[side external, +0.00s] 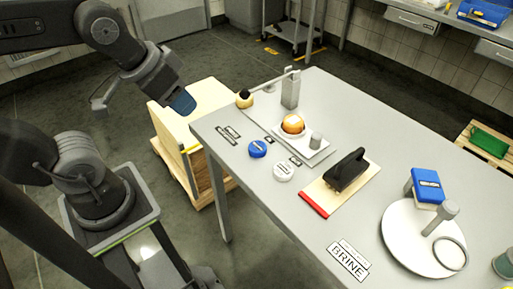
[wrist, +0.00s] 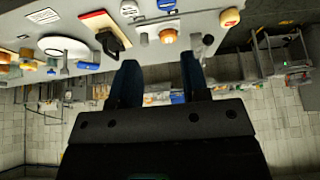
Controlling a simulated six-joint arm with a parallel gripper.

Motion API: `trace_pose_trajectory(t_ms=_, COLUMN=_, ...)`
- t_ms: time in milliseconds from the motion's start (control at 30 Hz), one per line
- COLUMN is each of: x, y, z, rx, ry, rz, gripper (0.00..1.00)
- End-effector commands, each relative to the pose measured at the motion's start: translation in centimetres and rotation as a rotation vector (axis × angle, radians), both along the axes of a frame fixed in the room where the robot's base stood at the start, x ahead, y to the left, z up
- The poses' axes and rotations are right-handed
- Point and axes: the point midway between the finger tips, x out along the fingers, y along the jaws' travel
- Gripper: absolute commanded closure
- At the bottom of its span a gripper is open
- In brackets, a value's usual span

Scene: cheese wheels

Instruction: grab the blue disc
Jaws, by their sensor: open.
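The blue disc (side external: 257,149) lies flat on the grey table near its left front edge, left of a white disc (side external: 284,171).
An orange cheese ball (side external: 292,124) sits on a plate behind the discs, near a grey post (side external: 290,89). A black-handled tool (side external: 347,170) stands on a red-edged board. A round white plate (side external: 402,250) is at the right. A wooden crate (side external: 205,112) stands beside the table.

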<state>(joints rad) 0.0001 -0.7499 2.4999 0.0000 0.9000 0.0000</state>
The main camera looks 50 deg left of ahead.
Motion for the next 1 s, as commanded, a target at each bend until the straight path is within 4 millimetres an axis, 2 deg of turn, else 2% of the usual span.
trace_pose_trajectory(t_ms=167, x=0.0, y=0.0, z=0.0, rx=0.000, ry=0.000, rz=0.000, gripper=0.58)
trace_pose_trajectory(t_ms=600, x=0.0, y=0.0, z=0.0, rx=0.000, ry=0.000, rz=0.000, gripper=0.16)
trace_pose_trajectory(t_ms=867, x=0.2, y=0.0, z=0.0, rx=-0.007, ry=0.004, rz=0.012, gripper=0.16)
trace_pose_trajectory(t_ms=1000, x=1.8, y=0.1, z=0.1, rx=-0.067, ry=0.048, rz=0.136, gripper=0.16)
